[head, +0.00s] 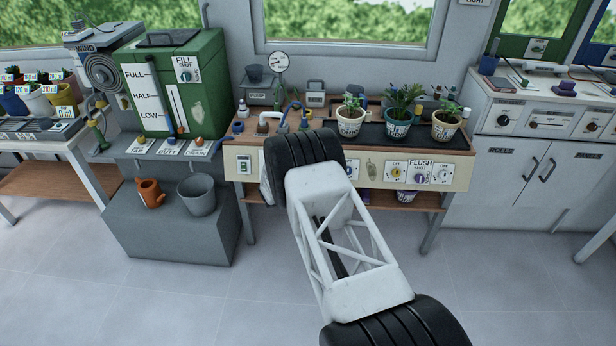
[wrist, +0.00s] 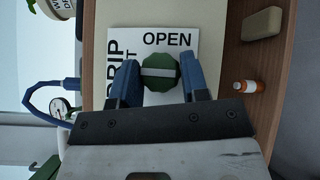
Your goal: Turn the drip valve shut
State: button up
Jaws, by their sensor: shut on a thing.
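The drip valve is a green, many-sided knob (wrist: 160,60) with a pale bar across its face, seen in the wrist view. The bar lies left to right in that picture. The knob sits on a white label plate (wrist: 192,38). "OPEN" stands beyond the knob, and "DRIP" runs sideways at the left. A lone "T" shows beside it; the rest of that word is hidden by my left finger. My gripper (wrist: 159,76) is shut on the knob, with one blue finger at each side. In the head view my arm hides the valve and fingers.
The cream bench front (head: 249,152) carries other dials, including the flush dial (head: 420,177). Potted plants (head: 397,108) stand on the bench. In the wrist view a small orange bottle (wrist: 245,86), a tan block (wrist: 262,23) and a blue hose (wrist: 40,93) are nearby.

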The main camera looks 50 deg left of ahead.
dwell(0.4)
jog(key=o, duration=0.9)
jog(key=s, duration=0.7)
jog(key=shift+s+r, duration=0.25)
jog(key=shift+s, duration=0.15)
jog(key=shift+w, duration=0.1)
